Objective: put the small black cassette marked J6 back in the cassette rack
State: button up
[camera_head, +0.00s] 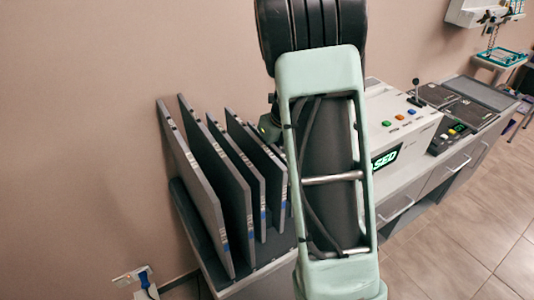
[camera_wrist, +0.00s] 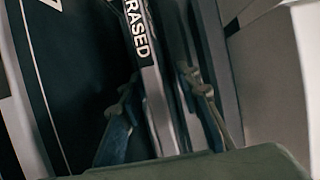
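The cassette rack (camera_head: 180,205) stands against the wall in the head view, with several upright, tilted flat cassettes (camera_head: 205,185) in it. No J6 mark is readable in either view, so I cannot tell which cassette is the J6 one. In the wrist view my gripper (camera_wrist: 160,92) has one finger on each side of a narrow upright edge (camera_wrist: 152,80) lettered ERASED. I cannot tell whether the fingers touch it. A large black panel (camera_wrist: 62,75) with part of a white character stands left of it.
A white console (camera_head: 405,112) with coloured buttons and a lit display, partly hidden and ending in "SED", stands right of my arm. A darker control panel (camera_head: 465,112) adjoins it. A wall socket (camera_head: 133,276) is at lower left. The tiled floor (camera_head: 480,215) is clear at right.

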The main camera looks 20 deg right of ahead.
aim_at(275, 148)
jog(key=v, duration=1.1)
notch_tip(275, 148, up, 6)
jog(key=p, duration=0.7)
jog(key=shift+f, duration=0.1)
